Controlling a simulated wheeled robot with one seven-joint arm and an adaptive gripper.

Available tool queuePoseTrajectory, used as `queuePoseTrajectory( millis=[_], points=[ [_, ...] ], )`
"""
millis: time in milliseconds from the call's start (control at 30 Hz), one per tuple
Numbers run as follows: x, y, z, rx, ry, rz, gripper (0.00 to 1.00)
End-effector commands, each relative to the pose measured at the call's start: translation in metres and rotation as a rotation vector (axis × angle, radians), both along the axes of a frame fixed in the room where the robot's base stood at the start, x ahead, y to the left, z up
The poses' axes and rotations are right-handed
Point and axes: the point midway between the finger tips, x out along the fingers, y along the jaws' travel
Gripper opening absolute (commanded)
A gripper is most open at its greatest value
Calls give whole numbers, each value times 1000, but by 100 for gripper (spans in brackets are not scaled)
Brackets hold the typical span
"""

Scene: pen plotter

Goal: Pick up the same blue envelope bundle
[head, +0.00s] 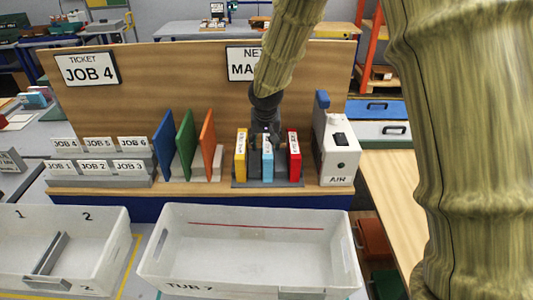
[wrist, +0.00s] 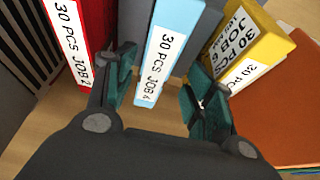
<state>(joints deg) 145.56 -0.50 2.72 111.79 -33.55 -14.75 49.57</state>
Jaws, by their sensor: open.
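The light blue envelope bundle (head: 267,160) stands upright in the dark rack between a yellow bundle (head: 241,157) and a red bundle (head: 293,156). In the wrist view the blue bundle (wrist: 168,48), with a white "30 PCS JOB" label, is in the middle. There the red bundle (wrist: 78,35) is at left and the yellow bundle (wrist: 250,45) at right. My gripper (wrist: 160,90) is open, one teal-padded finger on each side of the blue bundle's near end. I cannot tell whether the pads touch it. In the head view my gripper (head: 265,125) is above the blue bundle, partly hiding it.
Blue, green and orange panels (head: 185,145) stand left of the rack. A white AIR box (head: 336,150) stands close on the right. The TUB 7 bin (head: 160,262) is in front, with a red line inside. A wooden board (head: 180,75) with ticket signs rises behind.

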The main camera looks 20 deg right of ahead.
Motion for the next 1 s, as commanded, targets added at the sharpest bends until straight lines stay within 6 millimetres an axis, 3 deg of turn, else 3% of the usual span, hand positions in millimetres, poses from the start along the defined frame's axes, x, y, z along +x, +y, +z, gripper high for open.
queuePoseTrajectory(
  millis=[233, 700, 1000],
  points=[
    [3, -1, -7, 0, 0, 1, 54],
    [16, -9, -45, -1, 0, 2, 54],
    [17, -9, -49, 0, -1, 1, 54]
  ],
)
